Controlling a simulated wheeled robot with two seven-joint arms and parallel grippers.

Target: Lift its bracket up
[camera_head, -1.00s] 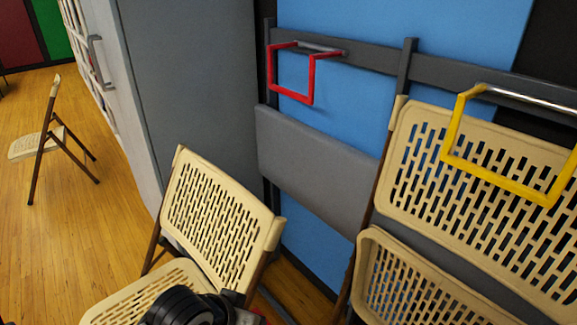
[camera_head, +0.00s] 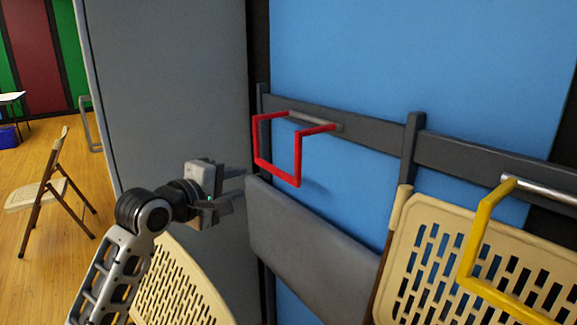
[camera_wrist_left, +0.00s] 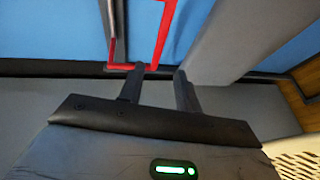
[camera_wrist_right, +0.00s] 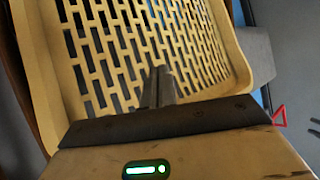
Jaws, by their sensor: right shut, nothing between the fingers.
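The red bracket (camera_head: 298,160) hangs down from a short grey bar on a dark rail of the blue wall in the head view. A yellow bracket (camera_head: 476,240) hangs on the same rail at the right. My left gripper (camera_head: 240,187) is open and empty, left of the red bracket and a little lower, apart from it. In the left wrist view the red bracket (camera_wrist_left: 160,35) shows beyond the fingertips. My right gripper (camera_wrist_right: 160,75) is shut and empty in the right wrist view, in front of a beige folding chair (camera_wrist_right: 120,100). It is out of the head view.
A grey folded panel (camera_head: 310,225) hangs under the red bracket. A beige folding chair (camera_head: 410,265) hangs at the right, and another chair (camera_head: 175,285) is below my left arm. A tall grey cabinet (camera_head: 170,90) stands at the left.

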